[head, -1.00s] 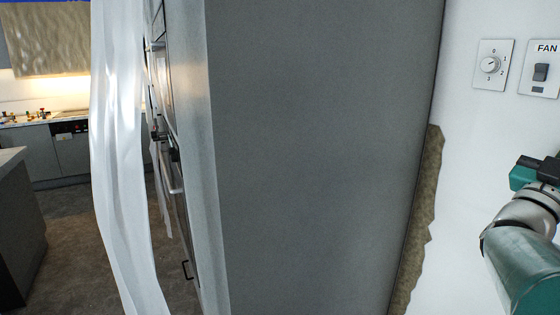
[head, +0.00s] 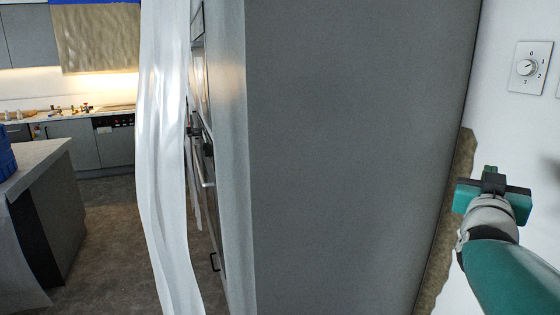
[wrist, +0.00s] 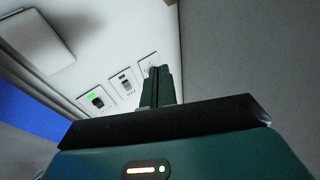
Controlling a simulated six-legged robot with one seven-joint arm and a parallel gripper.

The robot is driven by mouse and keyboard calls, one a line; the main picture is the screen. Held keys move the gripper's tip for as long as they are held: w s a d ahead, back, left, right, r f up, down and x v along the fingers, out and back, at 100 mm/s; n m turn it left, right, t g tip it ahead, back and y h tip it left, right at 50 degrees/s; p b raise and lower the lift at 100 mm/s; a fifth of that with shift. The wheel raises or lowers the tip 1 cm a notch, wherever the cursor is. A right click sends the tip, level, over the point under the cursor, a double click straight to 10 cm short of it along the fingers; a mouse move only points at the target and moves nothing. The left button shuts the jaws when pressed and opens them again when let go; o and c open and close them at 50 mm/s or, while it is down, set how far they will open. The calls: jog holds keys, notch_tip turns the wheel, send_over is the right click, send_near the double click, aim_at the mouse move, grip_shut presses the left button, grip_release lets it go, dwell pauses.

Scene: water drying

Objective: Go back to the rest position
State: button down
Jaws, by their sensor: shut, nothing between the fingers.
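My gripper (head: 490,178) is at the right of the head view, at the end of my teal arm, in front of the white wall. It also shows in the wrist view (wrist: 158,88), where its fingers are together with nothing between them. In the head view, the gripper is apart from and below the dial plate (head: 530,67) on the wall. In the wrist view, the fingers overlap part of the wall plates, which include a switch with a green light (wrist: 97,98).
A tall grey cabinet side (head: 350,150) fills the middle. A white translucent sheet (head: 165,150) hangs left of it, by doors with handles. A counter block (head: 50,220) stands at the left, with a kitchen counter (head: 75,115) behind. Floor (head: 115,230) shows between them.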

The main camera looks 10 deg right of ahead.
jog(key=w+a+f+n+g+y, duration=0.1)
jog(key=w+a+f+n+y, duration=0.15)
jog(key=a+f+y, duration=0.55)
jog(key=w+a+f+n+y, duration=0.1)
jog(key=a+f+n+y, duration=0.25)
jog(key=a, duration=0.85)
jog(key=s+a+f+n+g+y, duration=0.2)
jog(key=s+a+f+g, duration=0.5)
jog(key=s+a+f, duration=0.5)
jog(key=shift+s+a+n+g+y, duration=0.3)
jog(key=shift+s+a+y, duration=0.25)
jog(key=shift+s+a, duration=0.15)
jog(key=shift+d, duration=0.1)
